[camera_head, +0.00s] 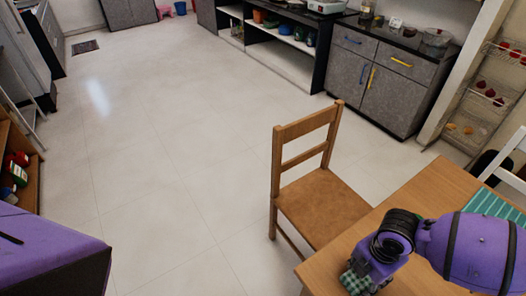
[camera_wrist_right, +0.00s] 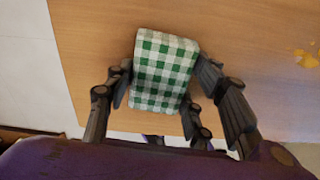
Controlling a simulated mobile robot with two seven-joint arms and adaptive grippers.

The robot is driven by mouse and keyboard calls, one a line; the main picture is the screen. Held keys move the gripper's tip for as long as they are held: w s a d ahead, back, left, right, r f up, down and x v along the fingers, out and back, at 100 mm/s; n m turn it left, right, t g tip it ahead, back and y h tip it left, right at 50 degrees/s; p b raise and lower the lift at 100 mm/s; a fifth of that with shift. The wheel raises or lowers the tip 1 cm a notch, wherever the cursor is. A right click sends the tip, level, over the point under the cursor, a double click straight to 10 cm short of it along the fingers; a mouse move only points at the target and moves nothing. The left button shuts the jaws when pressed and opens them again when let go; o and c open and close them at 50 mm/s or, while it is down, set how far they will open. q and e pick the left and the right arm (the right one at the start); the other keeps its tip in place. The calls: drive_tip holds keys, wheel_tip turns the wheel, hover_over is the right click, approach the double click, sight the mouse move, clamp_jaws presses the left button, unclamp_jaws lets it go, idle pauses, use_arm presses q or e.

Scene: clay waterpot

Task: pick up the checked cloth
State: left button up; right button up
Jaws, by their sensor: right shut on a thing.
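The checked cloth (camera_wrist_right: 162,70) is green and white and looks folded into a block. In the right wrist view it sits between the fingers of my right gripper (camera_wrist_right: 160,88), which is shut on it. Part of the cloth (camera_head: 354,281) shows in the head view under the right gripper (camera_head: 365,275), at the near left corner of the wooden table (camera_head: 427,203). I cannot tell whether the cloth touches the table. My left gripper is not in view; only a purple part of mine shows at the lower left.
A wooden chair (camera_head: 317,205) stands against the table's left side. A green striped mat (camera_head: 493,207) lies on the table at the right. An orange-yellow patch (camera_wrist_right: 306,59) is on the tabletop. Grey cabinets (camera_head: 383,85) line the back wall. The floor to the left is clear.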

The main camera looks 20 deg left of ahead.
drive_tip(key=shift+r, duration=0.1)
drive_tip(key=shift+r, duration=0.5)
wheel_tip(320, 180, up, 2)
drive_tip(key=shift+r, duration=0.2)
drive_tip(key=s+r, duration=0.2)
drive_tip(key=r, duration=0.1)
drive_tip(key=s+r+p, duration=0.1)
drive_tip(key=s+r, duration=0.2)
drive_tip(key=shift+a, duration=0.15)
drive_tip(key=s+r, duration=0.3)
drive_tip(key=s, duration=0.6)
drive_tip(key=shift+a+r, duration=0.2)
drive_tip(key=shift+a, duration=0.15)
